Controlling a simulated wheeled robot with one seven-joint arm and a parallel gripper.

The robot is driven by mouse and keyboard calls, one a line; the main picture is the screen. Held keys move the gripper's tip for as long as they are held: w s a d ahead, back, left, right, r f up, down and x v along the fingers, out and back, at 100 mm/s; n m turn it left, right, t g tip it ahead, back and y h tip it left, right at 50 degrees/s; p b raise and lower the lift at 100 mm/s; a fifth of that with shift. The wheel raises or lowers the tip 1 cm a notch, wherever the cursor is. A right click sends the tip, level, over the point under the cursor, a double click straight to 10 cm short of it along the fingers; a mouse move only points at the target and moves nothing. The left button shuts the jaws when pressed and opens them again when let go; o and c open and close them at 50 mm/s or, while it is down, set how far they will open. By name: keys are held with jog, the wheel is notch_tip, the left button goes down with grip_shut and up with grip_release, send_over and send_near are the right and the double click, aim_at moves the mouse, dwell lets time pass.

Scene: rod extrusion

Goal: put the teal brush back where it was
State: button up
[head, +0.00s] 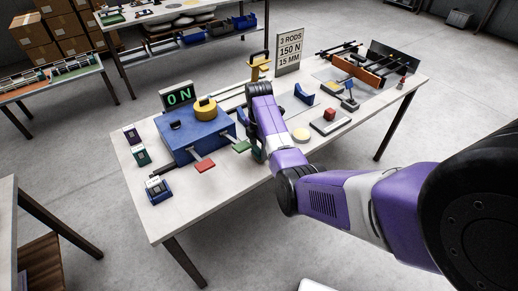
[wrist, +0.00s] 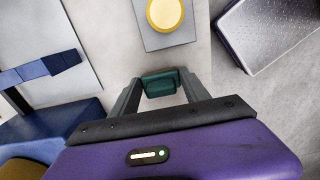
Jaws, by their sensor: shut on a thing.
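My gripper (wrist: 160,88) is shut on the teal brush (wrist: 160,82), whose dark teal block shows between the two fingers in the wrist view. The rest of the brush is hidden by the gripper body or out of sight. In the head view my arm reaches over the middle of the table, and the gripper end is low near the front edge, right of the blue machine. The brush is mostly hidden there. I cannot tell whether it touches the table. No empty spot for the brush is clearly marked.
The blue machine (head: 190,138) with red tab (head: 205,166) and green tab (head: 241,147) stands left. A yellow disc (wrist: 166,14) on a grey plate lies ahead of the fingers. A red block (head: 329,114), a sign (head: 289,51) and a rod rack (head: 355,70) stand right. Bare table (head: 185,212) lies in front.

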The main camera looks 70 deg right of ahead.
jog(key=shift+f, duration=0.15)
jog(key=o, duration=1.2)
notch_tip(320, 180, up, 12)
jog(key=p, duration=0.1)
jog(key=shift+r, duration=0.25)
